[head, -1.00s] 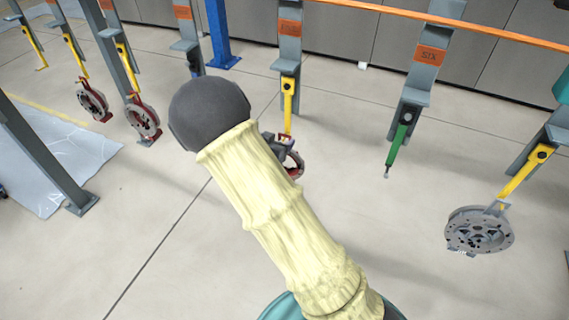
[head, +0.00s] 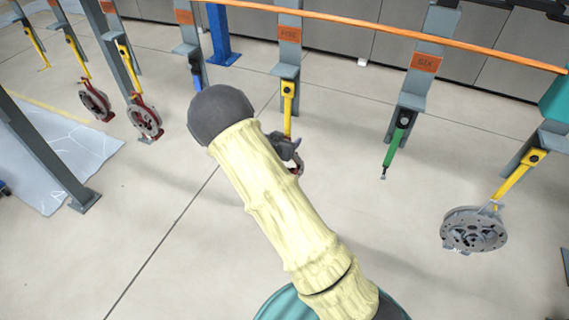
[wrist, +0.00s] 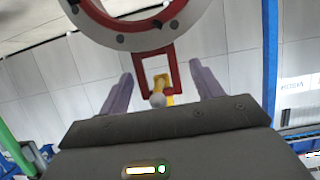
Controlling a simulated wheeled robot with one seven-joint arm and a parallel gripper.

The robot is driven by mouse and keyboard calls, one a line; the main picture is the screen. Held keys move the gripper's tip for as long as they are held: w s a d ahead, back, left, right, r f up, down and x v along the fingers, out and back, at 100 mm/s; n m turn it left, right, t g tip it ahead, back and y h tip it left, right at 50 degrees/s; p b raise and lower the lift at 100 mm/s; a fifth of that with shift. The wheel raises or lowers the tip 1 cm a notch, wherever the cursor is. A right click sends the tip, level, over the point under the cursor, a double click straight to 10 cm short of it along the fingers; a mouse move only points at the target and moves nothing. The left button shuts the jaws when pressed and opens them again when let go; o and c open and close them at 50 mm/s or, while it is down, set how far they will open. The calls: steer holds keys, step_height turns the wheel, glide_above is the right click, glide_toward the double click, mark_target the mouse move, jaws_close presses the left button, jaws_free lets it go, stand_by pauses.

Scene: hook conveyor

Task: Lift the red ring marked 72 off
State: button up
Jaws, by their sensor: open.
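A ring with a red rim (wrist: 130,22) fills the top of the wrist view, cut off by the frame edge. Its red rectangular loop (wrist: 172,70) extends down between my fingers. The white tip of a yellow hook (wrist: 158,98) shows within the loop. My gripper (wrist: 158,82) is open, one purple finger on each side of the loop, with gaps visible. In the head view my gripper (head: 286,147) is at the lower end of the yellow hook (head: 288,105) under the sign FIVE. Only a small part of the ring (head: 296,165) shows there. No number is readable.
Two other red-rimmed rings (head: 95,103) (head: 146,118) hang on yellow hooks at left. A grey disc (head: 474,230) hangs at right. The green hook (head: 396,145) under the sign SIX is empty. An orange rail (head: 390,30) crosses above, and grey posts stand around.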

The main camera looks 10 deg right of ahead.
steer(key=shift+c, duration=0.4)
jaws_close()
steer(key=shift+r, duration=0.1)
